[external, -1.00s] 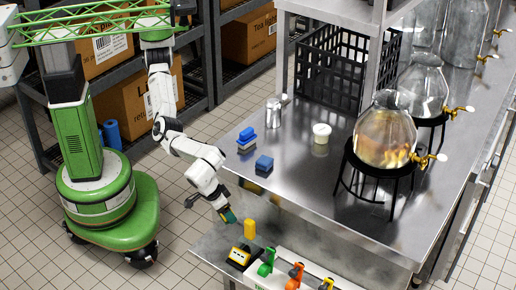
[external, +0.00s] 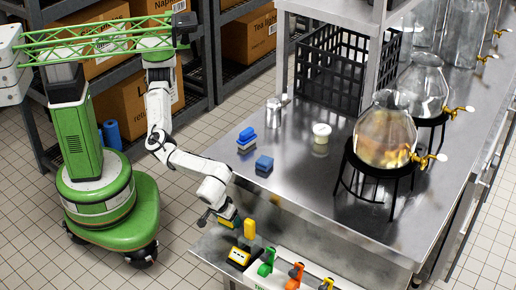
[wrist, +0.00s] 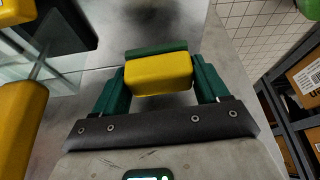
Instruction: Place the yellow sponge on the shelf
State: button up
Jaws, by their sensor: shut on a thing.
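My gripper (wrist: 157,82) is shut on the yellow sponge (wrist: 158,74) in the wrist view. The sponge lies crosswise between the green fingers, with its green scouring side at the far edge. In the external view my gripper (external: 230,213) is over the low steel shelf (external: 212,247) at the counter's front. Only a little of the sponge shows there. I cannot tell whether it touches the shelf.
A yellow upright block (external: 249,229) and a black-and-yellow device (external: 239,257) stand close to my gripper. Green (external: 266,263) and orange (external: 296,274) spray-type tools stand further right. Two blue sponges or brushes (external: 264,164) are on the counter above.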

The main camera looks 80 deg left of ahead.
aim_at(228, 226)
jog(key=shift+f+b, duration=0.5)
jog(key=shift+f, duration=1.3)
jog(key=shift+f, duration=0.15)
jog(key=o, duration=1.1)
jog(key=p+v, duration=0.3)
jog(key=v, duration=0.9)
